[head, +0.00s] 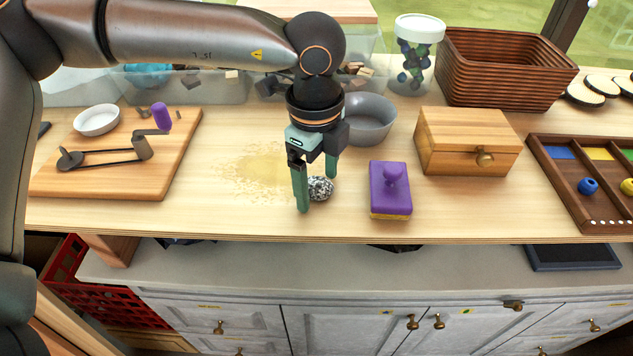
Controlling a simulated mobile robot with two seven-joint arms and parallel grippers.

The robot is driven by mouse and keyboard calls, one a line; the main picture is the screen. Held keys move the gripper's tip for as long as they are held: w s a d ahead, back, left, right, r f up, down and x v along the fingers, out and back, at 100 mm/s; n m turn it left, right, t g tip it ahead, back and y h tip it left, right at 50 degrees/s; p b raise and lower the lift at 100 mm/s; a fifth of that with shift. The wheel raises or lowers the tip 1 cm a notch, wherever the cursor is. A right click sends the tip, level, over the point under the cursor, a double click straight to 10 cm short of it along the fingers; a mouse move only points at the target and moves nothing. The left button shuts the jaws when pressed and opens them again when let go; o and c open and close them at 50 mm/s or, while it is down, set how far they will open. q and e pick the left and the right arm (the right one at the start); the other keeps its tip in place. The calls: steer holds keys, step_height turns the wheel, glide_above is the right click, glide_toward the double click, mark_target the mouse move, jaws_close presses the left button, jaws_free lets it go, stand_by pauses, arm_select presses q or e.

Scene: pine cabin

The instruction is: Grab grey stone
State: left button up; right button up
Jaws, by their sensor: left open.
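The grey stone (321,188) is a small, speckled grey-and-black lump on the wooden counter near its front edge. My left gripper (317,190) points down over it from above. Its two green fingers are apart, one left of the stone and nearer the front, the other behind on the right. The stone shows between the fingers; I cannot tell whether either finger touches it. My right gripper is not in view.
A grey bowl (368,120) stands behind, with a wooden box (467,143) to the right. A board (125,170) with a crank lies left. Scattered tan crumbs (255,173) lie left of the gripper.

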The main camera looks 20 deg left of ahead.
arm_select(q)
jaws_close()
stand_by(0.7)
